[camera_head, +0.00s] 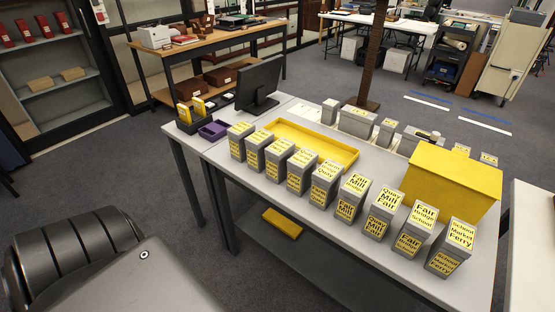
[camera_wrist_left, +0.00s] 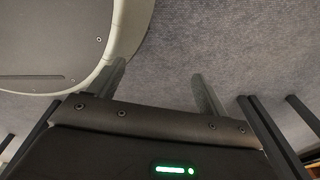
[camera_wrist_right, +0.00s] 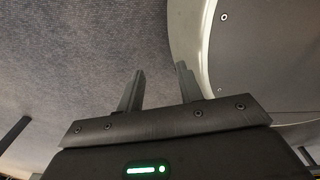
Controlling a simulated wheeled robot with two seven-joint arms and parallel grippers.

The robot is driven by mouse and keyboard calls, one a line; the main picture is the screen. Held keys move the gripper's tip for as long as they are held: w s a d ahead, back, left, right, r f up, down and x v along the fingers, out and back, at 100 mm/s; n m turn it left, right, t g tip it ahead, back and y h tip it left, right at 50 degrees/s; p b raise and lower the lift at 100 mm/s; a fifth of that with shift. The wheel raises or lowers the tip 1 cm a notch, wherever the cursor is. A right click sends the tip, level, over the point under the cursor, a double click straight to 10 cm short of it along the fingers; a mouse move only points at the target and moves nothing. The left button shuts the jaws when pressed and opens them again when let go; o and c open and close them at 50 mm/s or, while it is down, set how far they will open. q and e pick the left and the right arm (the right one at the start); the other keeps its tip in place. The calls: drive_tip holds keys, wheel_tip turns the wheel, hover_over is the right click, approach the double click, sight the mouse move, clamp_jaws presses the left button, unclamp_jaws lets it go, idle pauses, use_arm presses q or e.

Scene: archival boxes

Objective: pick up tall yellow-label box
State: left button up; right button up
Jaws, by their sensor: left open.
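Several upright grey boxes with yellow labels stand in a row along the near side of the grey table (camera_head: 290,118). They include a far-left box (camera_head: 237,143), a middle box (camera_head: 352,198) and a near-right box (camera_head: 450,248). They look alike in shape, and I cannot tell which one is the tall box. My left gripper (camera_wrist_left: 162,78) is open and empty, over carpet beside my body. My right gripper (camera_wrist_right: 160,68) has its fingers apart with nothing between them, also over carpet. Neither gripper shows in the head view.
Behind the row are a yellow tray (camera_head: 345,155), a large yellow box (camera_head: 452,178), a monitor (camera_head: 259,82) and a purple bin (camera_head: 213,130). More grey boxes stand along the back edge. A yellow item (camera_head: 282,222) lies on the lower shelf.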

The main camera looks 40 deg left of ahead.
sight(271, 159)
use_arm(q)
drive_tip(key=w+d+r, duration=0.2)
drive_tip(key=w+r, duration=0.5)
drive_tip(key=w, duration=0.1)
drive_tip(key=w+a+r+t, duration=0.15)
drive_tip(key=w+r, duration=0.25)
drive_tip(key=r, duration=0.9)
drive_tip(key=w+d+r+t, duration=0.15)
drive_tip(key=w+r, duration=0.25)
drive_tip(key=r, duration=1)
drive_tip(key=w+a+r+n+t, duration=0.3)
drive_tip(key=w+a+r+t, duration=1.1)
drive_tip(key=w+a+r, duration=0.65)
drive_tip(key=w, duration=0.6)
drive_tip(key=shift+w+d+r, duration=0.1)
drive_tip(key=shift+w+r, duration=0.05)
drive_tip(key=shift+w+r+p, duration=0.1)
drive_tip(key=shift+w+p, duration=0.25)
drive_tip(key=shift+w, duration=0.05)
drive_tip(key=w, duration=0.3)
drive_tip(key=shift+w+p, duration=0.3)
drive_tip(key=shift+w, duration=0.05)
drive_tip(key=shift+w+f, duration=0.2)
drive_tip(key=shift+w, duration=0.15)
use_arm(e)
drive_tip(key=shift+w+a+r, duration=0.6)
drive_tip(key=shift+w+a, duration=0.15)
drive_tip(key=shift+a, duration=0.15)
